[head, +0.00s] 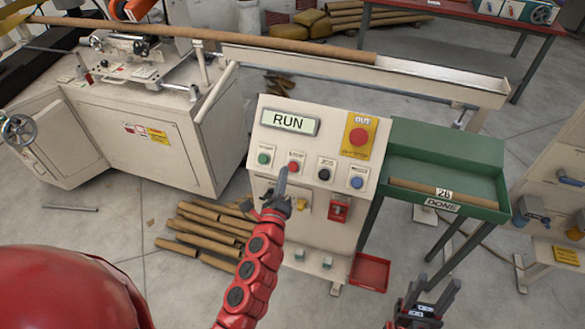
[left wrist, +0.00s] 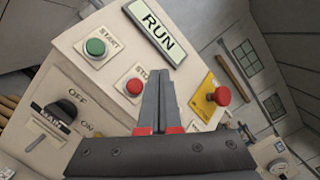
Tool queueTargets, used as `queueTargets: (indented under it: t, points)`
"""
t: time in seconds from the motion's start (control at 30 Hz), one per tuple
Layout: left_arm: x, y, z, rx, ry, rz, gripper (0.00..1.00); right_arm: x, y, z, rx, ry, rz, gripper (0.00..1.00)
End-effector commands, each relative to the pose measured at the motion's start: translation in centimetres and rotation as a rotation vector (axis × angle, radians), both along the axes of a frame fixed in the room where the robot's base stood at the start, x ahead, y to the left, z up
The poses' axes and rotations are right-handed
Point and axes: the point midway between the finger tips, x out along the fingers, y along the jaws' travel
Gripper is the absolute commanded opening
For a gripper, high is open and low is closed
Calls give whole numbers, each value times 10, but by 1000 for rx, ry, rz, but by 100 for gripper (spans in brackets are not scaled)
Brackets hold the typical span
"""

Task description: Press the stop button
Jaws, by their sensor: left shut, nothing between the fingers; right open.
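The red stop button (head: 294,167) sits on the cream control panel, between the green start button (head: 264,158) and a black jog button (head: 325,174). In the left wrist view the stop button (left wrist: 134,86) is just left of my fingers, with its label partly covered. The panel display (head: 290,122) reads RUN. My left gripper (head: 284,172) is shut and empty, its tips at the lower left of the stop button in the head view. I cannot tell whether they touch the panel. My right gripper (head: 428,288) is open and empty at the lower right, away from the panel.
A larger red mushroom button (head: 359,137) on a yellow plate and a blue button (head: 357,183) share the panel. Below are a yellow part (head: 304,208) and a red lock-like part (head: 339,208). A green tray (head: 447,150) stands right of the panel.

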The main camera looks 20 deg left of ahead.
Motion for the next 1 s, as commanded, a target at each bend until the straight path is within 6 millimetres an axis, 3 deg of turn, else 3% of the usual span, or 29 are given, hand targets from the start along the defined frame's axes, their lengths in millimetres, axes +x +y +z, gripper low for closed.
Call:
queueTargets:
  t: [0.5, 1.0]
  points:
    - [51, -3, -44, 0, -5, -4, 0, 0, 0, -49, 0, 0, 0, 50]
    - [55, -3, -44, 0, -3, -2, 0, 0, 0, -49, 0, 0, 0, 50]
